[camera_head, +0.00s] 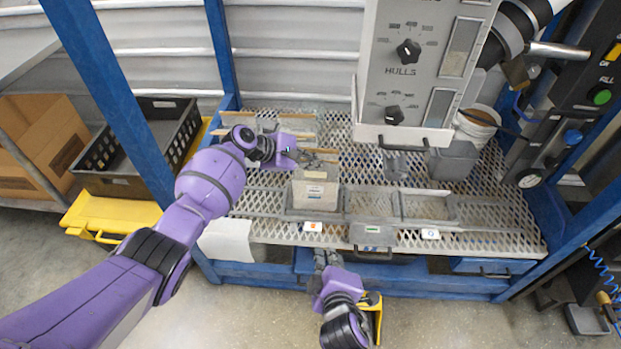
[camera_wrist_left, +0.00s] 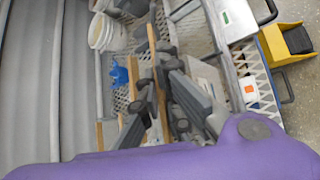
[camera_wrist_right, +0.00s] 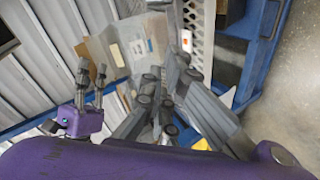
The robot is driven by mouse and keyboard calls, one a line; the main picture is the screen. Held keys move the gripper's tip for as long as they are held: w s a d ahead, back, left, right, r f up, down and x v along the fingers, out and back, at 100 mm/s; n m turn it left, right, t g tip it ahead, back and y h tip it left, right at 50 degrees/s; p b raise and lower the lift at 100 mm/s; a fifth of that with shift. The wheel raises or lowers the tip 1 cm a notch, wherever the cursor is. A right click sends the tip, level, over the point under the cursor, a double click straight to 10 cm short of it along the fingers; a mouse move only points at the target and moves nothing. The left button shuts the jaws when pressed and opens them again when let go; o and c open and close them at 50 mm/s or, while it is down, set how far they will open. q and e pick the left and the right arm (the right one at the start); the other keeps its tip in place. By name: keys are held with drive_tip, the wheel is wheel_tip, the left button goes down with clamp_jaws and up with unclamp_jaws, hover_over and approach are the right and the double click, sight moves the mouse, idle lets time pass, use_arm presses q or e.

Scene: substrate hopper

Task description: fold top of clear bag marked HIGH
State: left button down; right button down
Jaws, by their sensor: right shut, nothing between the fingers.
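The bag (camera_head: 315,192) stands upright in the left end of a grey tray on the mesh table, with pale contents and a small label near its top. The label is too small to read. My left gripper (camera_head: 318,156) is just behind the bag's top, fingers apart, with no visible hold on it. Its fingers also show apart in the right wrist view (camera_wrist_right: 92,75). My right gripper (camera_head: 324,258) is shut and empty, low in front of the table edge, apart from the bag. In the right wrist view, its fingers (camera_wrist_right: 160,98) appear close together.
The grey tray (camera_head: 427,207) has empty compartments right of the bag. White cards (camera_head: 312,226) and a grey box (camera_head: 372,235) are at the front edge. The control panel (camera_head: 405,70) hangs above. Blue posts (camera_head: 120,100) frame the table. A black crate (camera_head: 135,150) stands left.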

use_arm(q)
drive_tip(key=shift+f, duration=0.1)
use_arm(e)
drive_tip(key=w+a+r+n+t, duration=0.2)
drive_tip(key=w+a+r+n, duration=0.5)
drive_tip(key=n, duration=0.8)
drive_tip(key=w+f+n+t+h, duration=0.1)
drive_tip(key=w+n, duration=0.5)
drive_tip(key=w, duration=0.7)
drive_tip(key=shift+w+d+f+n+h, duration=0.15)
drive_tip(key=shift+w+f+n+h, duration=0.1)
drive_tip(key=shift+f+n+h, duration=0.1)
